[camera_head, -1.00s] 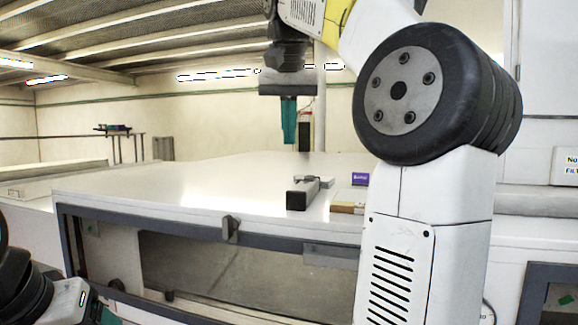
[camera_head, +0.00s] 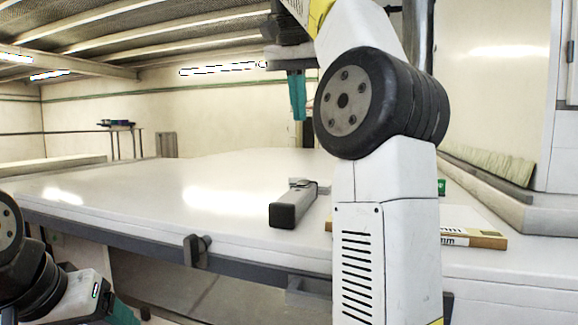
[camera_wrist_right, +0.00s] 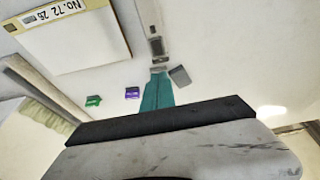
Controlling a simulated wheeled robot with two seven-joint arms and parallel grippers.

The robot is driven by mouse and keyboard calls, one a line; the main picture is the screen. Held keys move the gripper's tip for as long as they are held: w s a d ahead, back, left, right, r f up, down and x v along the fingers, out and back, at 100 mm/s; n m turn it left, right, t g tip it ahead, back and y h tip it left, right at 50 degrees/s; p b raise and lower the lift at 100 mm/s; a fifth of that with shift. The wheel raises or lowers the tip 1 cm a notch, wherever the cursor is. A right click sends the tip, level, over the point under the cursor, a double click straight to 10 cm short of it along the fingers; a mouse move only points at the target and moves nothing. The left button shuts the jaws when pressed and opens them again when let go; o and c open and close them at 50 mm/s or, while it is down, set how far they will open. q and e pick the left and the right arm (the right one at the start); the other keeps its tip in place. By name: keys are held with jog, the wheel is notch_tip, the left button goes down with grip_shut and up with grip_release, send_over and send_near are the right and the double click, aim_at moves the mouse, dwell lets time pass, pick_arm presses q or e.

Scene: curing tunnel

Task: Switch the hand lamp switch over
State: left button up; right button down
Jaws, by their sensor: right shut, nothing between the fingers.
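The hand lamp (camera_head: 293,204), a long grey body with a dark square end, lies on the white table top. In the right wrist view the lamp (camera_wrist_right: 154,22) points away beyond the fingertips, with a dark patch on its face that may be the switch (camera_wrist_right: 157,47). My right gripper (camera_head: 299,118) hangs above the table behind the lamp, its teal fingers shut and empty; in the wrist view its fingers (camera_wrist_right: 158,76) appear in line with the lamp. Contact cannot be judged. My left gripper (camera_head: 122,314) shows only a teal bit at the lower left.
A flat labelled box (camera_head: 488,241) lies right of the lamp, partly behind my right arm. A small green block (camera_head: 441,187) stands behind it. The wrist view also shows a purple block (camera_wrist_right: 132,92) and a small grey piece (camera_wrist_right: 180,75). The table's left side is clear.

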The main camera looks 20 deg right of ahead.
jog(key=shift+w+d, duration=0.1)
dwell(0.3)
send_near(303, 182)
jog(key=x, duration=0.4)
jog(key=w+x, duration=0.1)
jog(key=x, duration=0.2)
jog(key=shift+d+r, duration=0.3)
jog(key=shift+d, duration=0.1)
jog(key=shift+w+f, duration=0.1)
jog(key=shift+f, duration=0.15)
jog(key=shift+s+a, duration=0.45)
jog(key=shift+s, duration=0.2)
